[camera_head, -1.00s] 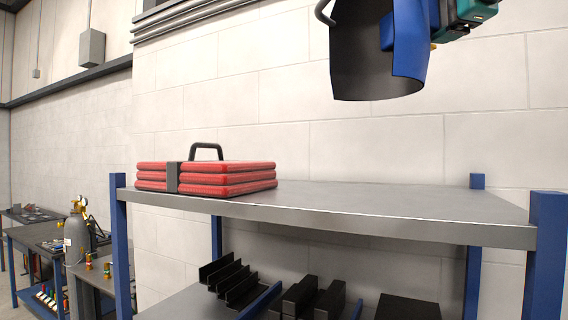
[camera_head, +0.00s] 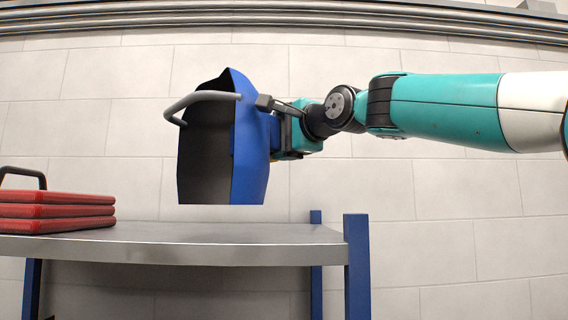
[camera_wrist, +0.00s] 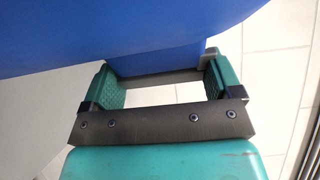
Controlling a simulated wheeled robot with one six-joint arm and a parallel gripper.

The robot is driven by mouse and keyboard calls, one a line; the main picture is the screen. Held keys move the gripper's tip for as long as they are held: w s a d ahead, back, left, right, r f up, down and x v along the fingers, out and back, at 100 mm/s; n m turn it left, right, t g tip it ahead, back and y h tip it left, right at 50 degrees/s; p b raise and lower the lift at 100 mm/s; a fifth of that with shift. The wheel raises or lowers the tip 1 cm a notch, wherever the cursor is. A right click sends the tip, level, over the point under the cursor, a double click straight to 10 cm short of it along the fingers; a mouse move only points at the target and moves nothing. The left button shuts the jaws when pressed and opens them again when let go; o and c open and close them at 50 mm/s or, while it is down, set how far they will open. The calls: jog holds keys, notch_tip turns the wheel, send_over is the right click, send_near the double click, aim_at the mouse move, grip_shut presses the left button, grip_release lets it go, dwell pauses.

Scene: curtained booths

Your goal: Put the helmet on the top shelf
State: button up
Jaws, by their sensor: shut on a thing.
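The helmet (camera_head: 255,150) is a blue welding helmet with a dark inside and a grey headband loop. In the head view it hangs upright in the air, its lower edge a little above the top shelf (camera_head: 190,252). My gripper (camera_head: 276,136) is at the helmet's right side, shut on it; the fingertips are mostly hidden by the helmet there. In the wrist view, the blue helmet (camera_wrist: 120,30) fills the top, and a blue block on it sits between the green fingers of my gripper (camera_wrist: 165,82). The top shelf is a grey metal surface with blue posts.
A blue post (camera_head: 357,265) rises above the shelf's front right corner. A pale block wall stands behind.

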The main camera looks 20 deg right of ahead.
jog(key=shift+f+p, duration=0.3)
jog(key=shift+f, duration=2.3)
jog(key=o, duration=1.7)
jog(key=shift+f, duration=0.1)
jog(key=shift+b+v, duration=3.9)
jog(key=shift+v, duration=2.15)
jog(key=shift+r, duration=0.2)
